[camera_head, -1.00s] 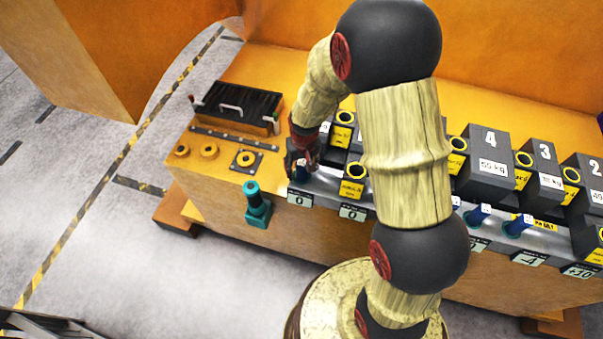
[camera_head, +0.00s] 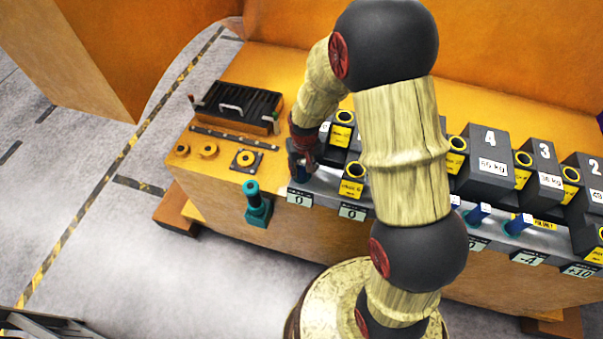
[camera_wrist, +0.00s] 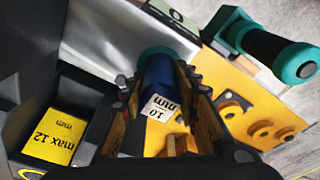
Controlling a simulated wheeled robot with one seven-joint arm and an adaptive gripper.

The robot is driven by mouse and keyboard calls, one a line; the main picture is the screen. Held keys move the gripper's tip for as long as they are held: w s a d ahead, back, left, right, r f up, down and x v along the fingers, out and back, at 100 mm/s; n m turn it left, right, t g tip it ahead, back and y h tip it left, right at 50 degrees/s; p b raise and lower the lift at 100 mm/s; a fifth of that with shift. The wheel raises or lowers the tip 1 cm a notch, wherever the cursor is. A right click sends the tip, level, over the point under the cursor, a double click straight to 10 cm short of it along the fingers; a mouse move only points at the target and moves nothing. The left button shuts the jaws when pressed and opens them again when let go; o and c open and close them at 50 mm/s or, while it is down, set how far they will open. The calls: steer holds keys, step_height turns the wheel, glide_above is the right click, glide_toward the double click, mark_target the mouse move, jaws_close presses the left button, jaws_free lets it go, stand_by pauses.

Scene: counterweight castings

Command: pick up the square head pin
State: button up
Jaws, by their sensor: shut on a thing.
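A blue pin (camera_wrist: 162,84) with a white "10 mm" label and a teal ring at its far end shows in the wrist view. My gripper (camera_wrist: 160,97) is shut on it, with one finger on each side. In the head view my gripper (camera_head: 302,166) is at the left end of the grey rail (camera_head: 325,188), above a "0" tag. The pin is mostly hidden by the fingers there. The shape of its head is not clear, and I cannot tell whether it is still seated in the rail.
A teal holder with a black-gripped handle (camera_head: 254,201) stands on the bench front left of my gripper. Dark numbered weights (camera_head: 485,160) line the rail to the right, with blue pins (camera_head: 478,213) before them. A black ribbed box (camera_head: 240,105) and yellow rings (camera_head: 208,150) are at left.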

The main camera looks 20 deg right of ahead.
jaws_close()
steer(key=shift+w+r, duration=0.1)
steer(key=shift+r, duration=0.2)
step_height(320, 180, up, 20)
steer(key=p, duration=0.6)
steer(key=shift+f, duration=0.25)
